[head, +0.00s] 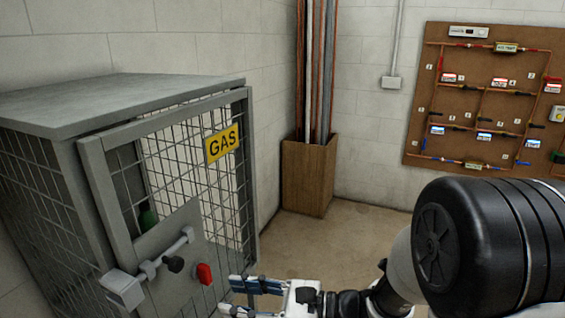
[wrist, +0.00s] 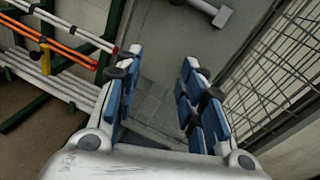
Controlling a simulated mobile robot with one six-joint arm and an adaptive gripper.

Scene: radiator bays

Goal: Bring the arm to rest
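My gripper (head: 243,295) is low in the head view, in front of the grey gas cage door and to the right of its red knob. It points left toward the door. In the wrist view my gripper (wrist: 162,70) shows two blue-padded fingers standing apart with nothing between them. A grey door panel (wrist: 170,45) shows beyond the fingers. My arm reaches in from the lower right of the head view, and its large black joint cover hides part of the floor and wall there.
The mesh gas cage (head: 95,100) with a yellow GAS sign (head: 222,144) fills the left. A latch bar (head: 170,255) and red knob (head: 204,273) stick out from its door. Boxed pipes (head: 308,180) stand in the corner. A pipe board (head: 480,95) hangs right. Racked pipes (wrist: 60,45) lie left.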

